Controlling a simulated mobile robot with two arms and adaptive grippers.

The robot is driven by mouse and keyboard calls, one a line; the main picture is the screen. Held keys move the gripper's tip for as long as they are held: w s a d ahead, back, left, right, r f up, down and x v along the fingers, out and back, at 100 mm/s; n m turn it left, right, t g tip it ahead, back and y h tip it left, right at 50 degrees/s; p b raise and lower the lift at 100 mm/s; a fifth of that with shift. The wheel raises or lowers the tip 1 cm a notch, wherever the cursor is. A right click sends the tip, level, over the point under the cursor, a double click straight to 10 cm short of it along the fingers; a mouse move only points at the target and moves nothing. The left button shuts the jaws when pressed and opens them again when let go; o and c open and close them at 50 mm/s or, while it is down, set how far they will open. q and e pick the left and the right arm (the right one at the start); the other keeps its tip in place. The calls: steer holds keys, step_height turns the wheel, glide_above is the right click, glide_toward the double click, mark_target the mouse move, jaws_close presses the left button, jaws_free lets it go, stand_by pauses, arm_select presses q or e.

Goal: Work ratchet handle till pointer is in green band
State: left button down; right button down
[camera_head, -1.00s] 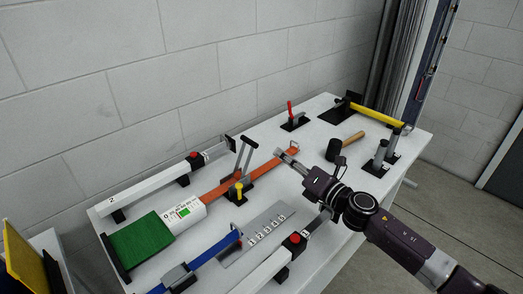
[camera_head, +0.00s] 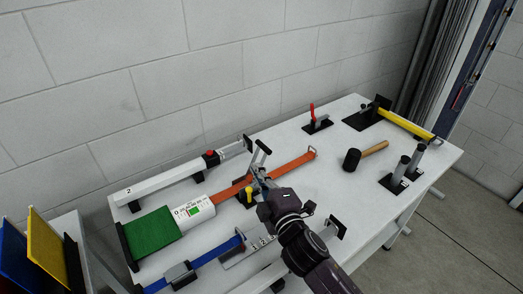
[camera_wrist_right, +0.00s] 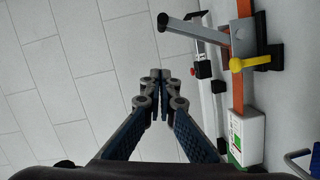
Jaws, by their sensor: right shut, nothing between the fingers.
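The ratchet (camera_head: 243,194) sits on an orange strap. Its grey handle (camera_head: 261,150) stands up with a dark grip. In the right wrist view the handle (camera_wrist_right: 195,32) reaches left from the ratchet (camera_wrist_right: 243,40), its black grip above my fingertips and apart from them. A yellow-knobbed lever (camera_wrist_right: 250,63) is beside it. The white gauge (camera_head: 190,212) has a green band; its pointer is too small to read. It also shows in the right wrist view (camera_wrist_right: 245,137). My right gripper (camera_head: 260,176) is shut and empty near the ratchet, partly hiding it. My left gripper is out of view.
A green block (camera_head: 152,232) is left of the gauge. A blue strap (camera_head: 213,254) runs in front. A white bar (camera_head: 165,184) lies behind. A mallet (camera_head: 353,159), a red-handled clamp (camera_head: 313,115) and grey posts (camera_head: 401,168) stand to the right.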

steer(key=w+f+p, duration=0.1)
steer(key=w+p, duration=0.1)
steer(key=w, duration=0.7)
steer(key=shift+w+d+f, duration=0.15)
steer(key=shift+d+f, duration=0.1)
steer(key=shift+d, duration=0.2)
steer(key=shift+w, duration=0.1)
